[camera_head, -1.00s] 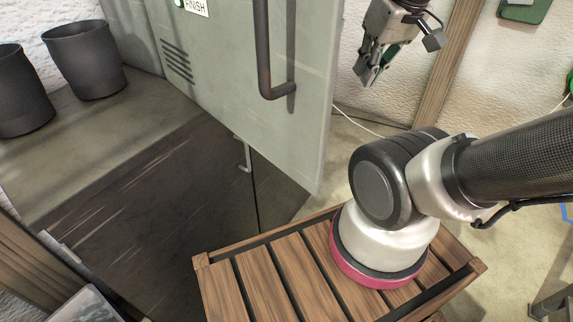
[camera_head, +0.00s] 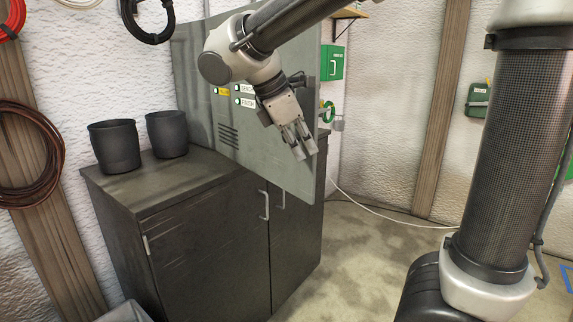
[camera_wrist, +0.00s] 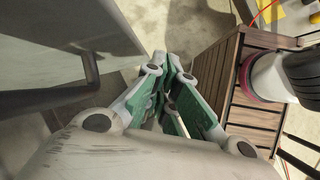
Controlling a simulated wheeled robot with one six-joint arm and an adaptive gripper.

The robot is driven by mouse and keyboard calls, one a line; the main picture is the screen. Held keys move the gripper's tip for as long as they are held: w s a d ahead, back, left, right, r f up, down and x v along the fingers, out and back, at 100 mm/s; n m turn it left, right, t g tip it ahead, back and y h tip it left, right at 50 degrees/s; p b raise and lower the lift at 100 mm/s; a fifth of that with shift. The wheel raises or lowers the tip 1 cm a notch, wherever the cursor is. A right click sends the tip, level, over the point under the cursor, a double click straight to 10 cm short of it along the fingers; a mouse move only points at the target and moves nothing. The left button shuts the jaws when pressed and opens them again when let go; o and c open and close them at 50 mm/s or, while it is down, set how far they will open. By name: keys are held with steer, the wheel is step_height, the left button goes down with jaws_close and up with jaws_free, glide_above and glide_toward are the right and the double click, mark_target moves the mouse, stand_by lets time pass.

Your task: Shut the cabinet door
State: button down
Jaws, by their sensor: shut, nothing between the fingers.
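The cabinet door (camera_head: 200,92) is a grey-green metal panel with small labels and vent slots. It stands swung out above the dark counter, its free edge to the right, and hides the cabinet's inside. My gripper (camera_head: 302,148) is shut and empty, and appears in front of the door near its lower right edge. In the wrist view, the door (camera_wrist: 65,30) fills the upper left, with its dark bar handle (camera_wrist: 50,98) to the left of my gripper (camera_wrist: 172,62). In the head view the handle is hidden behind my arm. Contact with the door cannot be told.
A dark base cabinet (camera_head: 200,245) stands below the door, with two black pots (camera_head: 114,148) (camera_head: 167,134) on its top at the left. A green box (camera_head: 333,62) hangs on the wall behind. The floor (camera_head: 365,245) to the right is clear apart from a thin white cable.

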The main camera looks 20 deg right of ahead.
steer(key=w+a+n+t+h, duration=0.25)
steer(key=a+n, duration=0.35)
steer(key=a, duration=0.6)
glide_toward(298, 173)
step_height(298, 173, down, 3)
steer(key=a, duration=0.1)
steer(key=shift+g, duration=0.25)
steer(key=shift+w+d+f, duration=0.1)
steer(key=shift+w+d, duration=0.2)
steer(key=shift+d, duration=0.35)
steer(key=shift+w+d+f, duration=0.1)
steer(key=shift+w+d, duration=0.15)
steer(key=shift+d, duration=0.4)
steer(key=shift+w+d+f, duration=0.1)
steer(key=shift+w+d, duration=0.2)
steer(key=shift+d, duration=0.35)
steer(key=shift+d+r, duration=0.1)
